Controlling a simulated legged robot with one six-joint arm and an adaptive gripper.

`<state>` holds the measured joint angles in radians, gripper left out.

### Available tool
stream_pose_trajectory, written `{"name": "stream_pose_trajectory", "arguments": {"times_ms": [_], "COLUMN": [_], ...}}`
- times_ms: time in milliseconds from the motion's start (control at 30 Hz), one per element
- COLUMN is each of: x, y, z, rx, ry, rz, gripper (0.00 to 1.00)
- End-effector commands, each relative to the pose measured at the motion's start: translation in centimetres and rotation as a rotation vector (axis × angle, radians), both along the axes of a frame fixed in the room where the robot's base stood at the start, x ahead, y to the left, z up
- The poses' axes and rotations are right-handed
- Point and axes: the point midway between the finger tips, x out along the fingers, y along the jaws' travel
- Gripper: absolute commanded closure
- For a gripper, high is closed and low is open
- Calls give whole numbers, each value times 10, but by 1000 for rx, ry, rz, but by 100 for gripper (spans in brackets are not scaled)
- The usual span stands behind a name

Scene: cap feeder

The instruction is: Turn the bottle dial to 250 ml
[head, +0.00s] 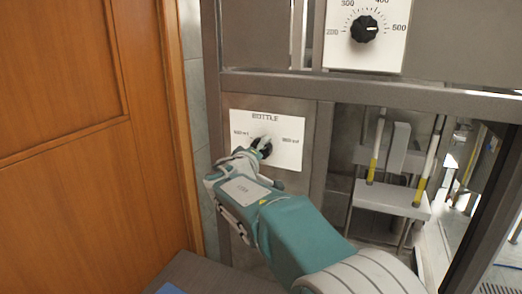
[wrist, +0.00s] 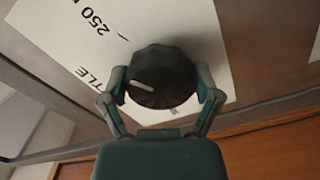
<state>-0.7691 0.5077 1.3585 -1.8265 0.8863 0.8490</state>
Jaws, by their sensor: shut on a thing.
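The bottle dial is a round black knob (head: 266,145) on a white plate (head: 293,158) headed BOTTLE, on the grey panel. In the wrist view the knob (wrist: 165,65) is seen close up, with a white pointer line on its face. The pointer aims left in that view, towards the letters of BOTTLE and away from the tick beside the printed 250. My gripper (head: 259,150) is at the knob in the head view and hides part of it. In the wrist view my gripper (wrist: 163,90) is shut on the knob, one finger on each side.
A second black dial (head: 364,29) with a numbered scale is above, past a grey horizontal beam (head: 380,88). A wooden door (head: 80,140) is at left. An open bay with a grey platform (head: 392,198) and yellow-and-white rods is at right.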

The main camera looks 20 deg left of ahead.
Motion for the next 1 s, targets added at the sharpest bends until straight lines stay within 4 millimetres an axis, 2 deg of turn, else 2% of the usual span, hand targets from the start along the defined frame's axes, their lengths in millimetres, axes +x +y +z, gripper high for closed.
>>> {"name": "stream_pose_trajectory", "arguments": {"times_ms": [33, 400, 933, 967, 1000], "x": [0, 0, 0, 0, 0], "y": [1, 2, 2, 2, 2], "z": [-9, -10, -11, -11, -11], "rx": [25, 176, 201, 201, 201], "ry": [12, 1, 1, 1, 1], "rz": [2, 1, 1, 1, 1], "gripper": [67, 67, 67, 10, 0]}}
